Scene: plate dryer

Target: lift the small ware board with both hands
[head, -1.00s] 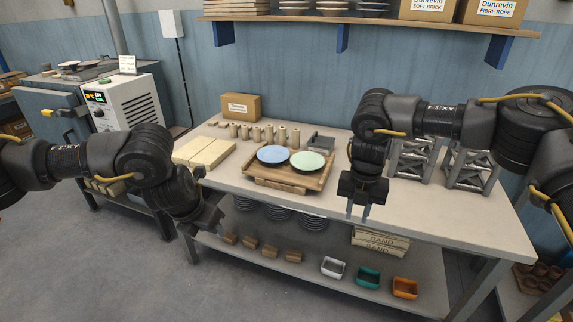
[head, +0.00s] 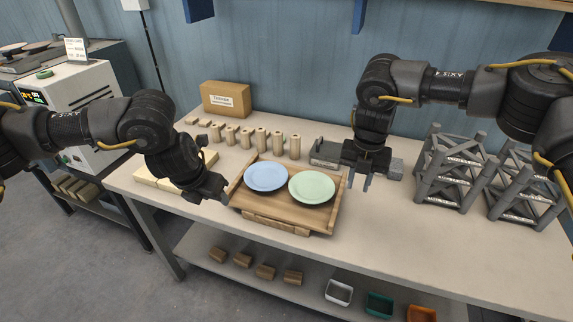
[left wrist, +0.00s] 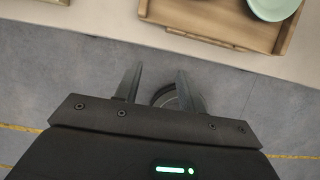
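The small ware board (head: 268,213) is a wooden tray with raised side rims, lying on the pale workbench. A blue plate (head: 266,177) and a green plate (head: 311,187) sit on it side by side. My right gripper (head: 360,184) is open and empty, pointing down just right of the board's right rim, apart from it. My left gripper (head: 222,198) is near the board's left front corner. In the left wrist view its two fingers (left wrist: 158,82) are spread with nothing between, over the floor, and the board (left wrist: 220,28) shows beyond them.
Behind the board stand several wooden cylinders (head: 262,140) and a cardboard box (head: 226,99). A grey block (head: 326,152) lies behind my right gripper. Pale slabs (head: 160,178) lie left, and grey lattice stands (head: 447,168) are at the right.

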